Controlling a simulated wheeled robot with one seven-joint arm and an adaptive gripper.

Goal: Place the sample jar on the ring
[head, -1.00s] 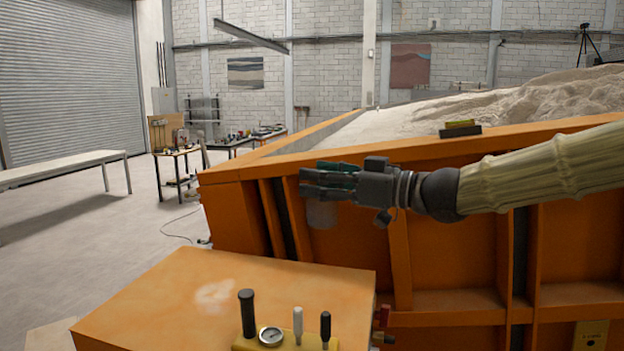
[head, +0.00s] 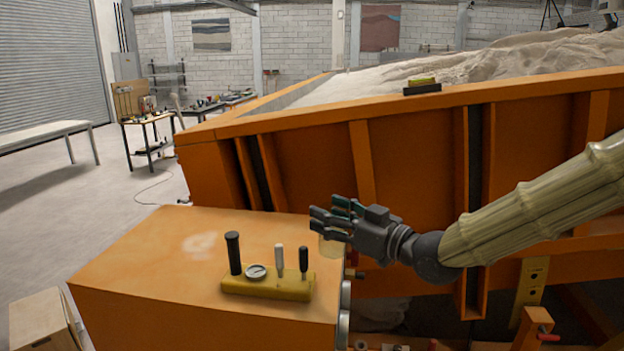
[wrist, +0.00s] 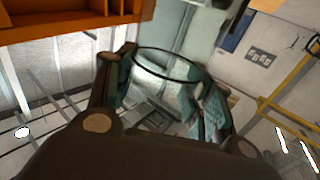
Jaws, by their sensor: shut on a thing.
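My gripper (head: 328,213) is shut on the clear sample jar (head: 330,245), whose lower part shows below the fingers in the head view. In the wrist view the jar's round dark rim and clear wall (wrist: 168,78) sit between the fingers. The pale ring (head: 199,244) is a faint whitish mark on the flat orange top of the box (head: 150,262). My gripper and the jar are to the right of the ring, by the box top's right edge. I cannot tell the jar's height relative to the top.
A yellow block (head: 268,285) with black and white levers and a gauge stands on the box top's front right. The large orange sandbed (head: 300,160) rises behind. The top around the ring is clear. A wooden crate (head: 42,322) stands at lower left.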

